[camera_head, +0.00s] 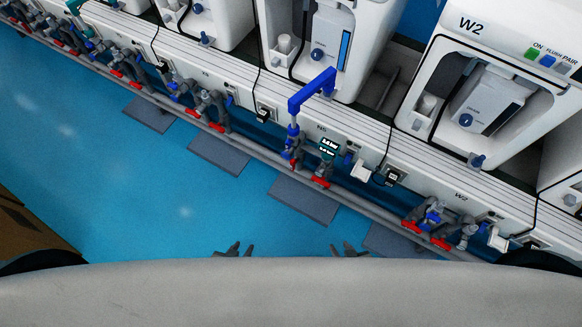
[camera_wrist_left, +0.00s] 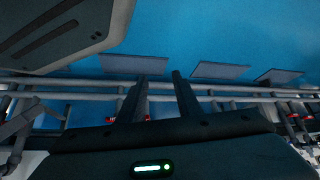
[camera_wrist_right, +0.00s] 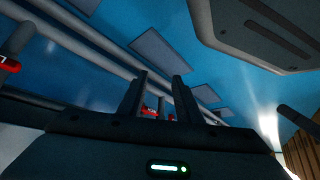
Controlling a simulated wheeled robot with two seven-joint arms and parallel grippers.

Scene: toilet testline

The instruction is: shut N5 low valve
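A small panel label that looks like N5 (camera_head: 321,127) sits on the white line in the head view. Below it are grey pipe valves with red handles (camera_head: 320,183) and a blue fitting (camera_head: 292,148); which one is the low valve I cannot tell. My left gripper (camera_head: 234,250) and my right gripper (camera_head: 349,250) are at the bottom of the head view, apart from the valves. Both have spread fingers with nothing between them that they hold. Red handles show beyond the fingers in the left wrist view (camera_wrist_left: 147,118) and the right wrist view (camera_wrist_right: 151,112).
A large blue bracket (camera_head: 312,90) stands up from the line above the valves. Grey pipes run along its front, with more red-handled valves at W2 (camera_head: 425,236) and to the left. Dark grey mats (camera_head: 303,198) lie on the open blue floor (camera_head: 130,185).

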